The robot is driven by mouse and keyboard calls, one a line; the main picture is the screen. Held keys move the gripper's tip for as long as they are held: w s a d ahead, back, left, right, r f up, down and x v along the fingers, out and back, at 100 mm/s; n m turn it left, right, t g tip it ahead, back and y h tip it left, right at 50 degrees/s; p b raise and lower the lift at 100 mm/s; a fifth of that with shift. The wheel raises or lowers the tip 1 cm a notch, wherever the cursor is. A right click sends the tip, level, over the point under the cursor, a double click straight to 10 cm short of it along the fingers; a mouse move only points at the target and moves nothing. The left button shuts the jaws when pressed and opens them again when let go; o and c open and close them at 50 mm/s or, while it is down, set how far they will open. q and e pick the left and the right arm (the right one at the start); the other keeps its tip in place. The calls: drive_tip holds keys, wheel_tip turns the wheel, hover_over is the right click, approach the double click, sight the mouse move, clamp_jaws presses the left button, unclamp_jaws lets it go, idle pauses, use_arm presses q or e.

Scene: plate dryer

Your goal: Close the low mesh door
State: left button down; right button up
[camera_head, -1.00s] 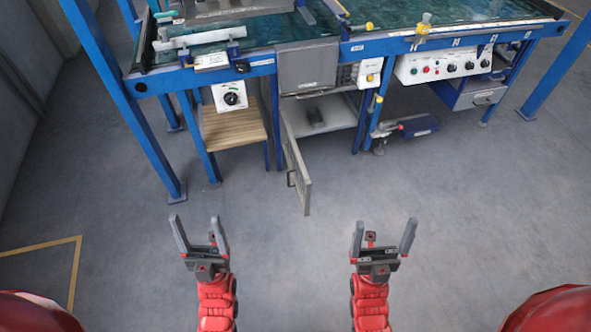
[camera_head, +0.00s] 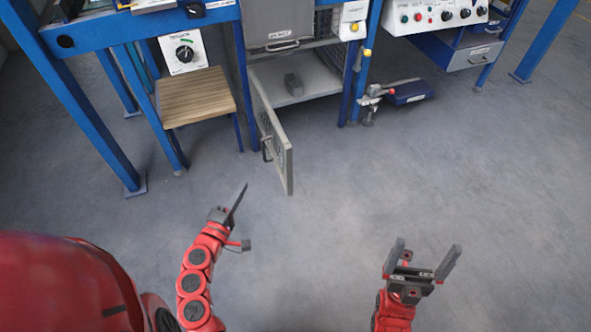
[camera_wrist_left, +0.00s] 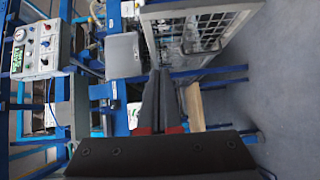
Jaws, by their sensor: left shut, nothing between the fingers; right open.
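The low mesh door (camera_head: 272,140) stands wide open, swung out from the left side of the low compartment (camera_head: 295,85), with its handle (camera_head: 267,149) on the face turned left. In the left wrist view the mesh door (camera_wrist_left: 205,28) fills the upper right. My left gripper (camera_head: 242,188) is shut and empty, below and left of the door's free end and apart from it; its closed fingers (camera_wrist_left: 160,80) show in the wrist view. My right gripper (camera_head: 428,248) is open and empty over the floor, right of the door.
A wooden-topped stool (camera_head: 197,97) stands left of the compartment. A small dark block (camera_head: 293,83) lies inside the compartment. A blue frame leg (camera_head: 85,110) stands at the left and a blue pedal-like unit (camera_head: 408,92) lies right. The floor before the door is clear.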

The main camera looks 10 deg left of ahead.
use_arm(q)
drive_tip(key=w+d+h, duration=0.1)
drive_tip(key=w+d, duration=0.6)
drive_tip(key=w, duration=0.5)
drive_tip(key=shift+d+r+m, duration=0.15)
drive_tip(key=shift+r+m, duration=0.15)
